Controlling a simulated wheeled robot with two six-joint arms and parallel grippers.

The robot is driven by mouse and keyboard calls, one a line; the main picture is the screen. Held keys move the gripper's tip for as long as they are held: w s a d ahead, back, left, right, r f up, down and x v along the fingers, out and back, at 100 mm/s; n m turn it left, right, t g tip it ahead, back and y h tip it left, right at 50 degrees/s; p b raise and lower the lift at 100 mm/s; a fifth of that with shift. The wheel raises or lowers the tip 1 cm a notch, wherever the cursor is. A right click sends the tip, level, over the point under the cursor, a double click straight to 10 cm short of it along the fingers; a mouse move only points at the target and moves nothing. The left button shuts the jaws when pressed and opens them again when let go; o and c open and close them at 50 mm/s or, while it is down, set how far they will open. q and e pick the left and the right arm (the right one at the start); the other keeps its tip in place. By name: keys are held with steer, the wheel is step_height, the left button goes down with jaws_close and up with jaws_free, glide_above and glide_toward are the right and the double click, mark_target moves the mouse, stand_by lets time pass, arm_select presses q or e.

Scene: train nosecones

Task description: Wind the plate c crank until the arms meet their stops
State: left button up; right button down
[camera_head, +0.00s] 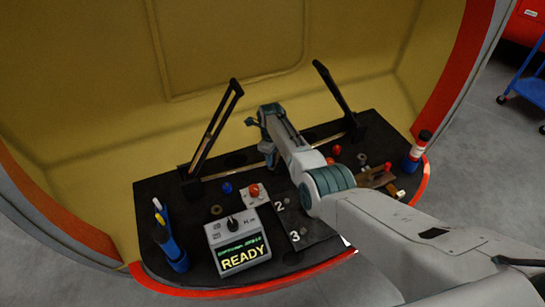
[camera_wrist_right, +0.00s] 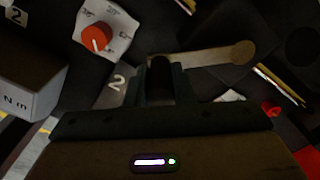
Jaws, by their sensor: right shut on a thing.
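My right gripper (camera_head: 268,155) reaches down to the dark panel between the two black arms. In the right wrist view, its jaws (camera_wrist_right: 160,82) are shut on the dark upright handle at one end of the crank (camera_wrist_right: 208,57). The crank's pale metal bar runs right from the jaws to a round pivot. My gripper hides the crank in the head view. The left arm (camera_head: 212,128) and the right arm (camera_head: 338,88) both stand up from the panel, tilted. My left gripper is not in view.
A box with a READY display (camera_head: 238,245) stands at the front. An orange dial (camera_head: 254,191) on a white plate sits behind it; it also shows in the wrist view (camera_wrist_right: 97,37). Pens in a blue holder (camera_head: 170,245) are at left.

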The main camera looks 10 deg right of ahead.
steer(key=shift+w+a+r, duration=0.2)
steer(key=shift+a+r, duration=0.1)
steer(key=shift+a, duration=0.2)
steer(key=c, duration=1.5)
jaws_free()
steer(key=shift+a, duration=0.1)
steer(key=shift+o, duration=1.2)
steer(key=shift+w+a+f, duration=0.15)
arm_select(q)
steer(key=shift+a+f, duration=0.25)
arm_select(e)
step_height(320, 180, up, 7)
